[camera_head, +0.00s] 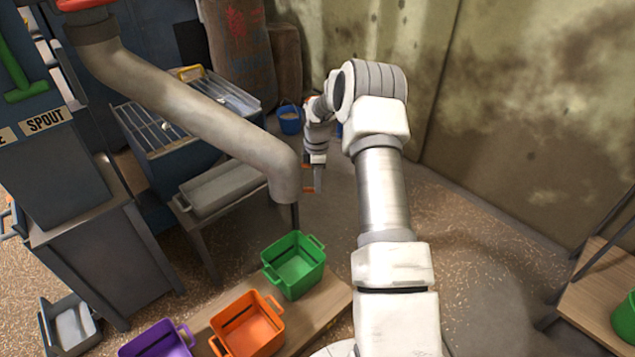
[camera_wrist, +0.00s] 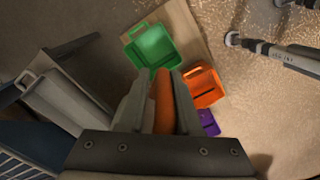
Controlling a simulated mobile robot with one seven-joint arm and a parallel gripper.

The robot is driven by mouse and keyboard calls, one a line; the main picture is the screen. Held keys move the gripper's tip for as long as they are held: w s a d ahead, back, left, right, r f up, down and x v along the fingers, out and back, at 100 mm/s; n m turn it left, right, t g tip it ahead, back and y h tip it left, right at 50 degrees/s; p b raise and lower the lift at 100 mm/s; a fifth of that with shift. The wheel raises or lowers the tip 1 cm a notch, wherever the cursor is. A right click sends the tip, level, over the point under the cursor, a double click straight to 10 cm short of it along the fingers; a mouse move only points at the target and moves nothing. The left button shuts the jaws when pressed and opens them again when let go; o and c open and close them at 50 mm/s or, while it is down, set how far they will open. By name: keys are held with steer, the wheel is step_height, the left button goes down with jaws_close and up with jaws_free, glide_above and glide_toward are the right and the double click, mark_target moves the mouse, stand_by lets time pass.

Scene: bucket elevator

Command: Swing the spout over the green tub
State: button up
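The spout (camera_head: 205,115) is a long grey pipe coming from the upper left, with a bent-down end (camera_head: 285,182) open toward the floor. In the head view this end shows just above and behind the green tub (camera_head: 295,266); the tub also shows in the wrist view (camera_wrist: 152,46). My gripper (camera_head: 313,180) is right beside the spout's end, on its right, pointing down. In the wrist view an orange bar-like handle (camera_wrist: 163,105) lies between my fingers, which look closed on it. Its joint to the spout is hidden.
An orange tub (camera_head: 248,325) and a purple tub (camera_head: 158,340) share the low board with the green tub. A grey tray (camera_head: 222,188) sits on a stand at the left. A "SPOUT" sign (camera_head: 46,120) marks the machine. Open floor lies to my arm's right.

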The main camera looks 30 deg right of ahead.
steer(key=shift+o, duration=1.1)
steer(key=shift+w+d, duration=0.15)
steer(key=shift+w, duration=0.25)
steer(key=shift+o, duration=0.7)
steer(key=shift+s, duration=0.1)
step_height(320, 180, up, 18)
steer(key=p, duration=0.4)
steer(key=shift+f, duration=0.25)
